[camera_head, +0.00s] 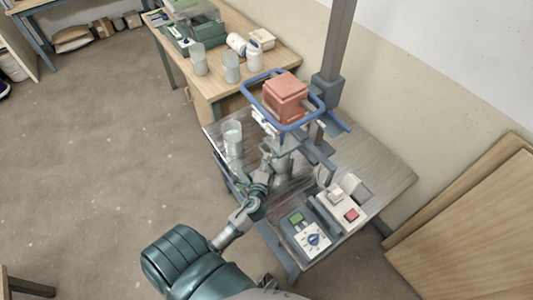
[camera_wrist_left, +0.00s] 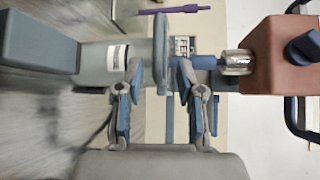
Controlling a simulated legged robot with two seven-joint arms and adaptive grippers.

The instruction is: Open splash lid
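A mixer with a red box-shaped head (camera_head: 286,97) and a blue ring frame (camera_head: 254,103) stands on the grey bench. The red head (camera_wrist_left: 285,55) is at the right of the left wrist view, with a blue shaft (camera_wrist_left: 203,62) running left from it. A thin grey disc (camera_wrist_left: 160,45), seen edge-on, may be the splash lid. A grey cylinder (camera_wrist_left: 98,62) with a white label is left of it. My left gripper (camera_head: 268,158) is below the mixer head. Its fingers (camera_wrist_left: 160,100) are apart, with the disc's edge between them; I cannot tell whether they touch it.
A control box with a dial (camera_head: 308,238) and a box with a red button (camera_head: 345,211) stand at the bench's front. A clear beaker (camera_head: 232,140) is left of the mixer. A post (camera_head: 334,50) rises behind. A wooden table (camera_head: 275,57) holds several jars.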

